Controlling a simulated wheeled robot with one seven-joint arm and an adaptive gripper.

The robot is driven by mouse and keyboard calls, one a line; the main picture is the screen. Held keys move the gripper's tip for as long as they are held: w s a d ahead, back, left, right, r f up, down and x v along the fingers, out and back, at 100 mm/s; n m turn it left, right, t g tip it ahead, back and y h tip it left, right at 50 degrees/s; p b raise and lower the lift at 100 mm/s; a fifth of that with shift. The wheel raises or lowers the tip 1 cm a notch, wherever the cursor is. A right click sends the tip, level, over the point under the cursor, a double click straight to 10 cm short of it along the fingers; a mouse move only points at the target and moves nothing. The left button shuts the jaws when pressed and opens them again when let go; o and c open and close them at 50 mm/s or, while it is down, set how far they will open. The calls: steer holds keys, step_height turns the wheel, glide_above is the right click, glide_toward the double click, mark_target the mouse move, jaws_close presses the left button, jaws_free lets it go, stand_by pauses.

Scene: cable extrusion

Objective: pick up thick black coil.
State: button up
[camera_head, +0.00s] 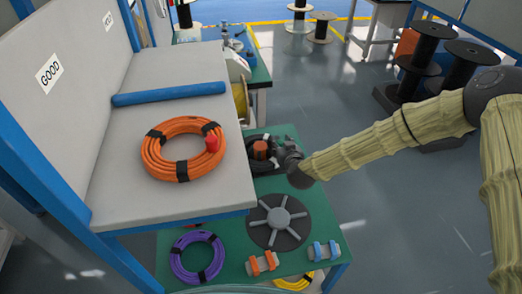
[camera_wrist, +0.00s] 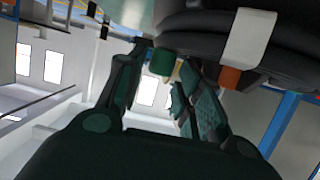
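A thick black coil (camera_head: 252,165) lies on the green lower table, just right of the raised shelf. An orange piece (camera_head: 260,149) shows at its middle. My gripper (camera_head: 279,152) is at the coil's right side, and the arm reaches in from the right. In the wrist view the coil (camera_wrist: 190,50) fills the upper right, with a white band (camera_wrist: 250,38) around it. There my gripper's fingers (camera_wrist: 162,72) are apart, with a gap between them. The right finger is close to the coil; I cannot tell whether it touches.
An orange coil (camera_head: 155,165) with a red piece (camera_head: 211,143) lies on the raised shelf (camera_head: 120,205). A grey spoked disc (camera_head: 278,238), purple coil (camera_head: 178,262), yellow coil (camera_head: 293,284) and orange and blue clamps (camera_head: 263,264) occupy the green table (camera_head: 322,215). Spools (camera_head: 425,50) stand at the back right.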

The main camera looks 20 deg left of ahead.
steer(key=shift+w+f, duration=0.25)
steer(key=shift+s+r, duration=0.1)
steer(key=shift+r, duration=0.05)
steer(key=shift+c, duration=0.5)
steer(key=shift+s, duration=0.1)
steer(key=c, duration=0.3)
jaws_close()
steer(key=shift+r, duration=0.15)
